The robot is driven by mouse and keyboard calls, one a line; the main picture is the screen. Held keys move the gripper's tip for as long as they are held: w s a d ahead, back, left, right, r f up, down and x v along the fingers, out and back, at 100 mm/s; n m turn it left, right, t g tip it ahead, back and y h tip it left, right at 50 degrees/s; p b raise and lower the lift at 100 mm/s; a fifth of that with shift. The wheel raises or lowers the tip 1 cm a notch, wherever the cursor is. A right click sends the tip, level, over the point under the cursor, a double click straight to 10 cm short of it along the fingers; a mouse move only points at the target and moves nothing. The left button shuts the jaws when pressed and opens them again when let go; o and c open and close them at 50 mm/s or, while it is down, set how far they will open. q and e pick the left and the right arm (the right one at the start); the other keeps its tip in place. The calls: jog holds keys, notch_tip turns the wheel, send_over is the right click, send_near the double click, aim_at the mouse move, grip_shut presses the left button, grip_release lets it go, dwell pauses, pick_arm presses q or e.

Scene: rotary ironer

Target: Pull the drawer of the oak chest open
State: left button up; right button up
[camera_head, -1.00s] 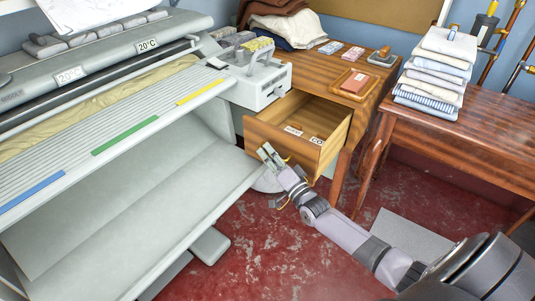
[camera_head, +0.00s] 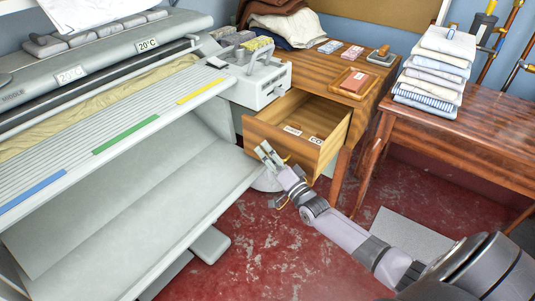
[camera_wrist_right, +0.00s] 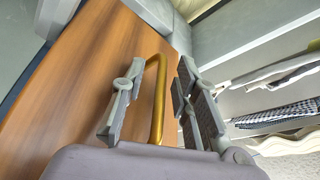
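The oak chest (camera_head: 366,62) stands at the back middle with its drawer (camera_head: 328,121) pulled well out. My right gripper (camera_head: 265,154) is at the drawer's front, low and to the left in the head view. In the right wrist view, its two fingers (camera_wrist_right: 157,103) stand apart, one on each side of the brass handle (camera_wrist_right: 158,92). Gaps show between the handle and both fingers. The wooden drawer front (camera_wrist_right: 80,85) fills the left of that view. My left gripper is in neither view.
The grey rotary ironer (camera_head: 120,110) fills the left, close to the drawer. A wooden table (camera_head: 480,125) with folded linen (camera_head: 435,68) stands at the right. Cards, a stamp and a small tray (camera_head: 354,82) lie on the chest. Red floor is open in front.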

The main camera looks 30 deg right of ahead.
jog(key=shift+s, duration=0.15)
jog(key=v, duration=1.1)
jog(key=shift+s, duration=0.35)
jog(key=shift+f, duration=0.1)
